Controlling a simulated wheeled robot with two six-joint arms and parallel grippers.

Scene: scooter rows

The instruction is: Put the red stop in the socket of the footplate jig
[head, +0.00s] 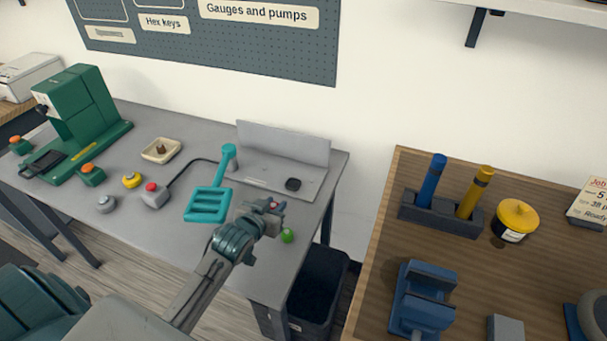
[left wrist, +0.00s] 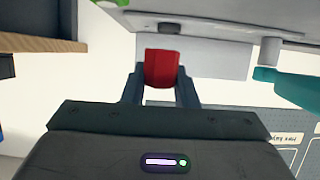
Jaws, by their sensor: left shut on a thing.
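My left gripper (head: 272,205) is shut on the red stop (left wrist: 161,68), which sits between its two fingers in the left wrist view (left wrist: 161,85). In the head view the stop is mostly hidden by the gripper. The gripper is above the right part of the grey bench. Behind it is a grey angled plate with an upright back (head: 285,145), which looks like the footplate jig. A dark round spot (head: 293,184) on its base looks like the socket. The stop is apart from it. My right gripper is not in view.
A teal slotted part with a stem (head: 207,205) is left of the gripper. A green ball-like thing (head: 287,236) is near the bench's right edge. A red-button box (head: 154,195), a cream tray (head: 161,151) and a green machine (head: 82,110) are farther left. A wooden bench (head: 390,250) is right.

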